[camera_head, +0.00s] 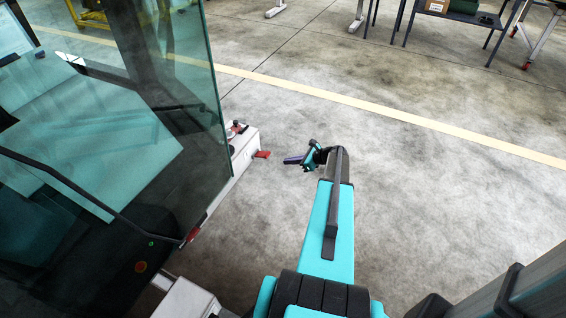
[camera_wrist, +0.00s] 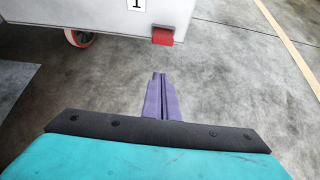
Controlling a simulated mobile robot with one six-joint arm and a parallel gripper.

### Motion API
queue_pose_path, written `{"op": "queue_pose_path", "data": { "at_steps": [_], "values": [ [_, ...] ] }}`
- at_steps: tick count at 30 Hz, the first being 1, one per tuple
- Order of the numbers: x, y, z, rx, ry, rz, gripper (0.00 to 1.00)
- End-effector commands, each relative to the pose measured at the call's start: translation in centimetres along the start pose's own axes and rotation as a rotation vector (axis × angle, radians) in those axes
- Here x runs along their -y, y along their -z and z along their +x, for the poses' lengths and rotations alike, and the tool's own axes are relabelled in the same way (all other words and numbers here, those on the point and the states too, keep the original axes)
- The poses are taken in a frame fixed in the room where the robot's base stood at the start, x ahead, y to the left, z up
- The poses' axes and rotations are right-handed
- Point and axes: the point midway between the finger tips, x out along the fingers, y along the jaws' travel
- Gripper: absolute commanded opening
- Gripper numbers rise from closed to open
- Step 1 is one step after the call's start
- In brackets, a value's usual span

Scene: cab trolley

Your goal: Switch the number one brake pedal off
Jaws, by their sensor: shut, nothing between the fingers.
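The number one brake pedal is a small red pedal (camera_wrist: 163,37) on the lower edge of the white trolley (camera_wrist: 90,20), to the right of a label with a "1" (camera_wrist: 135,4). In the head view the red pedal (camera_head: 262,154) sticks out from the trolley's right side. My gripper (camera_wrist: 159,76) has purple fingers, shut and empty. In the wrist view the fingertips lie below the pedal, with floor showing between them. In the head view my gripper (camera_head: 287,161) is to the right of the pedal, apart from it.
A glass-walled cab (camera_head: 120,130) fills the left. Another red pedal (camera_head: 192,236) shows lower on the trolley side. A red-rimmed wheel (camera_wrist: 78,38) is left of the label. The grey floor (camera_head: 440,190) to the right is clear, with tables (camera_head: 455,15) far back.

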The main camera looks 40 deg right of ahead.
Motion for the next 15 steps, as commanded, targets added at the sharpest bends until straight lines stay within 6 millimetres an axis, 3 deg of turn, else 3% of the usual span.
{"op": "queue_pose_path", "data": {
  "at_steps": [6, 15],
  "values": [
    [-0.02, -0.15, -1.41, -0.001, 0.000, -0.001, 0.00],
    [-0.04, -0.15, -1.46, 0.000, -0.001, -0.001, 0.00]
  ]
}}
